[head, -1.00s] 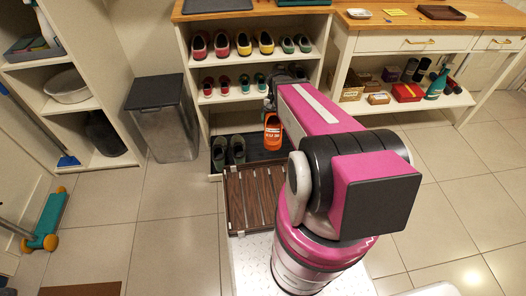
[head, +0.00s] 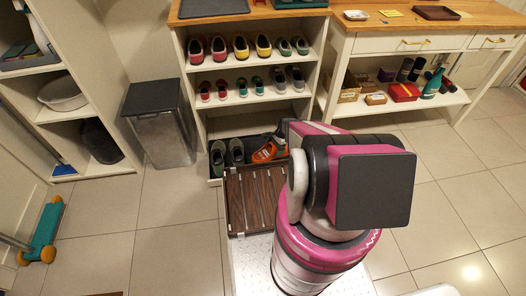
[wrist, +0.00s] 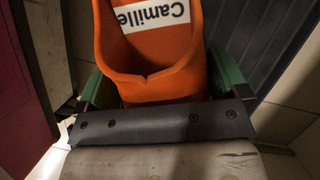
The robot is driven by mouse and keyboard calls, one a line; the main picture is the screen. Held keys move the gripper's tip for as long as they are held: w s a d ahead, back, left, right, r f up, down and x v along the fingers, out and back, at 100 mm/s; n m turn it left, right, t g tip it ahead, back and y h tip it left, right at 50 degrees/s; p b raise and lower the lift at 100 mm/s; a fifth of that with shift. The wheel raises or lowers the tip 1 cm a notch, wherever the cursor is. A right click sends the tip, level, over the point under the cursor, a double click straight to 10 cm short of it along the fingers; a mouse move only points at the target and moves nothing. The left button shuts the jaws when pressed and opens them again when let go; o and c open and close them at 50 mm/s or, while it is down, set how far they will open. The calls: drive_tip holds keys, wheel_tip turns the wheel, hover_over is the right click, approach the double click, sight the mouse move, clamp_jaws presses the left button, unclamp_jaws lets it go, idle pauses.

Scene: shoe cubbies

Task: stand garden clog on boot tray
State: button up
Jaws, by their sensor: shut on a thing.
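An orange garden clog (head: 265,152) is at the lowest level of the shoe cubby, low over the dark boot tray (head: 249,145) or touching it; I cannot tell which. It looks tilted in the head view. In the wrist view the clog (wrist: 150,65) fills the middle, with a white label reading "Camille". My gripper (wrist: 158,88) has green fingers on both sides of the clog and is shut on it. The ribbed dark tray (wrist: 262,40) shows behind it. In the head view my arm hides the tray's right part.
A pair of dark green shoes (head: 227,152) stands on the tray's left. A slatted brown rack (head: 255,198) lies in front. Shelves above hold several pairs of shoes (head: 240,47). A grey bin (head: 160,125) stands left of the cubby.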

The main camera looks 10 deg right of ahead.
drive_tip(key=w+a+f, duration=0.1)
drive_tip(key=w+f, duration=0.1)
drive_tip(key=w, duration=0.1)
drive_tip(key=w+f, duration=0.2)
drive_tip(key=w, duration=0.2)
drive_tip(key=w+a+f, duration=0.1)
drive_tip(key=w+f, duration=0.1)
drive_tip(key=w, duration=0.1)
drive_tip(key=shift+w+a+f, duration=0.2)
drive_tip(key=shift+a+f, duration=0.1)
drive_tip(key=shift+a, duration=0.05)
drive_tip(key=shift+f, duration=1.85)
drive_tip(key=shift+f, duration=0.1)
drive_tip(key=o, duration=0.6)
drive_tip(key=v, duration=1.2)
drive_tip(key=s+a+r+n+h, duration=0.1)
drive_tip(key=s+r+n, duration=0.3)
drive_tip(key=s+r, duration=0.4)
drive_tip(key=s+a+r+n+t+h, duration=0.1)
drive_tip(key=s+r+n, duration=0.4)
drive_tip(key=r, duration=1.2)
drive_tip(key=s+a+r+n+h, duration=0.2)
drive_tip(key=s+a+r+n, duration=0.1)
drive_tip(key=s+r, duration=0.8)
drive_tip(key=shift+s+a+r+n+t, duration=0.1)
drive_tip(key=shift+s+r+n+t, duration=0.1)
drive_tip(key=shift+r+n, duration=0.25)
drive_tip(key=shift+s+a+r+n+t, duration=0.1)
drive_tip(key=shift+s+r+n, duration=0.05)
drive_tip(key=shift+r+n, duration=0.25)
